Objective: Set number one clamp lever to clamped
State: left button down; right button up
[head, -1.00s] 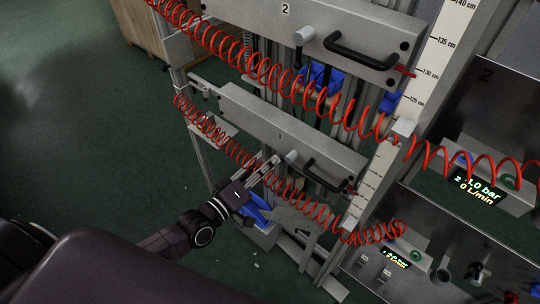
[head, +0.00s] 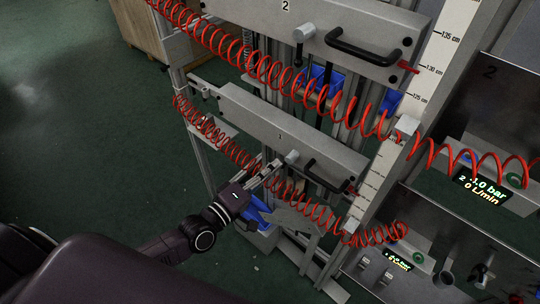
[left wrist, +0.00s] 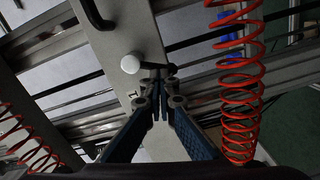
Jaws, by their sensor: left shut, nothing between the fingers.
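The number one plate (head: 322,152) is the lower grey panel, marked 1. It bears a pale round hub (head: 292,156), also in the left wrist view as a white knob (left wrist: 130,63), and a black handle (head: 325,175). A short dark lever (left wrist: 172,68) runs right from the hub in the left wrist view, partly hidden by my fingertips. My left gripper (head: 276,164) is shut and empty, its tips beside the hub; in the left wrist view the tips (left wrist: 157,76) meet at the lever. I cannot tell if they touch it. My right gripper is not in view.
Red coiled hoses (head: 230,146) hang across the plates, one close to my left gripper. The number two plate (head: 258,20) is above, with its own hub, hanging lever and handle. A vertical scale (head: 438,70) and metal panels with readouts stand to the right.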

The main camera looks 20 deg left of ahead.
pick_arm(q)
jog(key=shift+s+d+f+n+b, duration=0.1)
jog(key=shift+d+f+n+b, duration=0.1)
jog(key=shift+n, duration=0.35)
jog(key=shift+d+f+n+b, duration=0.1)
jog(key=shift+n+b, duration=0.05)
jog(key=shift+n, duration=0.4)
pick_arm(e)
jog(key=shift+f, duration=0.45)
pick_arm(q)
jog(key=shift+s+d+f, duration=0.1)
jog(key=shift+d, duration=0.1)
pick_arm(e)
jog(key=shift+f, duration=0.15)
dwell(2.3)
